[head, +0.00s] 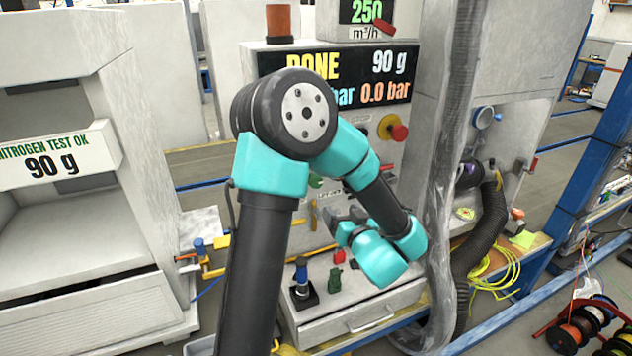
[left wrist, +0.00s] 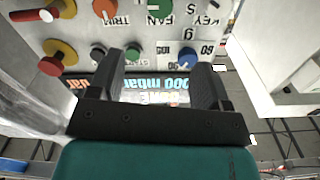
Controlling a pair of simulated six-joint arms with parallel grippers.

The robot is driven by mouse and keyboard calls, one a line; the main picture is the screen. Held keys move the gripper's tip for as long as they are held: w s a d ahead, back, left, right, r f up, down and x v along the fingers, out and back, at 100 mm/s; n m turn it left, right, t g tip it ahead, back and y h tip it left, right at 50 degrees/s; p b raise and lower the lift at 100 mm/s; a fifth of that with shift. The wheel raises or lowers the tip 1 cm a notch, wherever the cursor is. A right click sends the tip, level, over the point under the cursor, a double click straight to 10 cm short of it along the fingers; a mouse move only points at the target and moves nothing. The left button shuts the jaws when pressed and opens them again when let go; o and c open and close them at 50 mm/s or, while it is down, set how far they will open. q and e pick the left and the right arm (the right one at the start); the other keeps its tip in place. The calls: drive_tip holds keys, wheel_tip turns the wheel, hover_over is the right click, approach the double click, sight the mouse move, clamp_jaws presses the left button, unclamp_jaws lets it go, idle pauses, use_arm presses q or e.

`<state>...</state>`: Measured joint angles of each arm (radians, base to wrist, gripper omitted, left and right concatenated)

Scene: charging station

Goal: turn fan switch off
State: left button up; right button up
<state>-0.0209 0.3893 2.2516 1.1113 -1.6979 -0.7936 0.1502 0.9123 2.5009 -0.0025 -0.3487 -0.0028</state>
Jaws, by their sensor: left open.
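The green knob (left wrist: 161,10) beside the upside-down FAN label is at the top of the left wrist view, cut off by the frame edge. In the head view a green knob (head: 315,181) shows beside my arm, and the arm hides much of the panel. My left gripper (left wrist: 165,80) is open, its two dark fingers apart with nothing seen between them. In the head view this gripper (head: 343,215) is in front of the panel's lower part, partly hidden by its own wrist. My right gripper is not seen.
An orange knob (left wrist: 104,9), a blue knob (left wrist: 187,53) and a red knob (left wrist: 50,66) are also on the panel. Small tools (head: 302,280) stand on the ledge below. A thick grey hose (head: 448,160) hangs right of the panel.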

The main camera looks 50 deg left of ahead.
sight(318, 182)
use_arm(q)
drive_tip(key=x, duration=1.7)
drive_tip(key=c, duration=0.9)
